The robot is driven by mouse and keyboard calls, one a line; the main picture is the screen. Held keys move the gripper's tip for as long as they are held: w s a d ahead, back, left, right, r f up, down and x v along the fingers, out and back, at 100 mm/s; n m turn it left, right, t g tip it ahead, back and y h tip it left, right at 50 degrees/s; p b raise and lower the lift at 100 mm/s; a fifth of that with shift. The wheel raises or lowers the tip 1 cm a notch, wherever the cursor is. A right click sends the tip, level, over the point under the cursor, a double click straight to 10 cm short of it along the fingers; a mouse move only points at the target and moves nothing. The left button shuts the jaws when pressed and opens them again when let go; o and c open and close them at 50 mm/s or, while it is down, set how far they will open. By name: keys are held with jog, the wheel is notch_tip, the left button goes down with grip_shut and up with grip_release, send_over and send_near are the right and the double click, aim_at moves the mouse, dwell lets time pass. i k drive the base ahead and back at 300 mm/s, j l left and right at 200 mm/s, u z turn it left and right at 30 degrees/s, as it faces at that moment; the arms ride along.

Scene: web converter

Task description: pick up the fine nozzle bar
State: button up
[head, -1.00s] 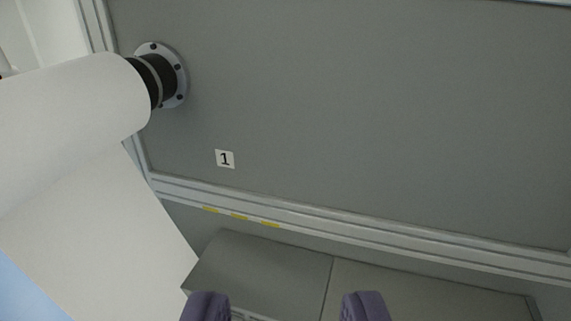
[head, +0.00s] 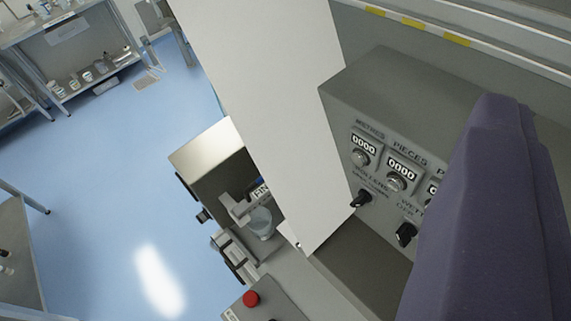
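My gripper (head: 490,220) shows as a large purple shape close to the camera at the right. Its fingertips cannot be told apart here. A small white label (head: 261,190), its letters seeming to begin "FIN", sits by a patch of blue at a metal box (head: 208,160) below the centre. A light grey bracket-like piece (head: 238,208) is beside the label, above a pale round cup (head: 263,222). I cannot tell whether this piece is the fine nozzle bar; the hanging web partly hides the area. My gripper is well to the right of it.
A wide white web (head: 265,80) hangs down the middle. A grey control box (head: 400,130) with counters and knobs is at right. A red button (head: 251,299) is on a panel at the bottom. Shelves (head: 75,40) with bottles stand upper left. The blue floor (head: 110,160) is mostly open.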

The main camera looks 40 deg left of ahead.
aim_at(252, 202)
jog(key=i+j, duration=0.1)
jog(key=j, duration=0.25)
jog(key=i+j, duration=0.15)
jog(key=j, duration=0.25)
jog(key=i+j, duration=0.1)
jog(key=j, duration=0.25)
jog(key=i+j, duration=0.15)
jog(key=j, duration=0.2)
